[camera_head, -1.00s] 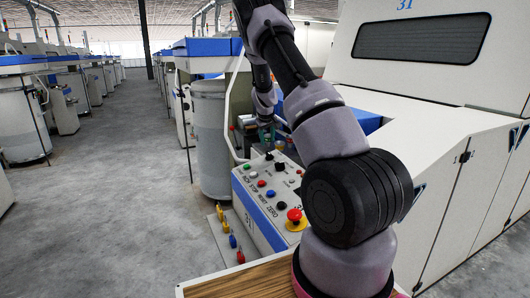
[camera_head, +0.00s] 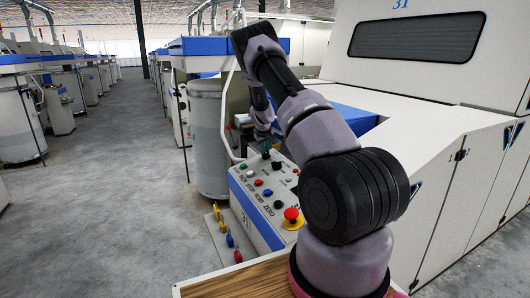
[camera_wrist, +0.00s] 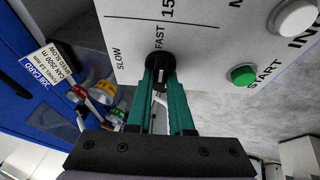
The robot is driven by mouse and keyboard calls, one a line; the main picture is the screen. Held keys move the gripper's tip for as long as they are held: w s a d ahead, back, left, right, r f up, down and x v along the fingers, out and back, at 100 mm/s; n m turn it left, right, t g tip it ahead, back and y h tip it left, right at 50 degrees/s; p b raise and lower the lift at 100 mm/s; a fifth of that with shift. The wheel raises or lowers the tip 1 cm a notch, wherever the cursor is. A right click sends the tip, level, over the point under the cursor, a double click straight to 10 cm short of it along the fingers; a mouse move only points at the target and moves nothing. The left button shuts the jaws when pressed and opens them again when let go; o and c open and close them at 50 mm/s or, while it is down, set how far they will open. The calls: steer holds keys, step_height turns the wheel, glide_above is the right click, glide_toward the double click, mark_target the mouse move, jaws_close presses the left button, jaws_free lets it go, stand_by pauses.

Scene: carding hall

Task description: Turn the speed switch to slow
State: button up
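The speed switch (camera_wrist: 158,62) is a round black knob on the pale control panel, between the printed words SLOW and FAST in the wrist view. A light mark shows on it, roughly in line with FAST. My gripper (camera_wrist: 161,68) has two teal fingers close together, with their tips at the knob, one on each side of its middle. They appear shut on it; the contact itself is partly hidden by the fingers. In the head view, my gripper (camera_head: 265,146) is at the far end of the control panel (camera_head: 246,186), and the switch is hard to make out there.
A green START button (camera_wrist: 243,74) and a white button (camera_wrist: 296,18) lie right of the switch. A red emergency stop (camera_head: 292,215) sits at the panel's near end. The big white machine (camera_head: 420,130) stands right; the aisle floor (camera_head: 110,200) left is clear.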

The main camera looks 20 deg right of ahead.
jaws_close()
steer(key=n+y, duration=0.1)
steer(key=n, duration=0.1)
steer(key=shift+d+n, duration=0.2)
steer(key=shift+n, duration=0.2)
steer(key=n+y, duration=0.1)
steer(key=n, duration=0.2)
steer(key=n+g+y, duration=0.1)
steer(key=n, duration=0.2)
steer(key=shift+w+d+r+g, duration=0.1)
steer(key=shift+w+g, duration=0.05)
steer(key=shift+g, duration=0.15)
steer(key=n, duration=0.2)
steer(key=n+g+y, duration=0.1)
steer(key=n, duration=0.1)
steer(key=shift+w+g, duration=0.1)
steer(key=shift+g, duration=0.2)
steer(key=shift+w+n+g, duration=0.1)
steer(key=shift+n+g, duration=0.7)
steer(key=shift+n, duration=1.5)
steer(key=o, duration=0.7)
jaws_free()
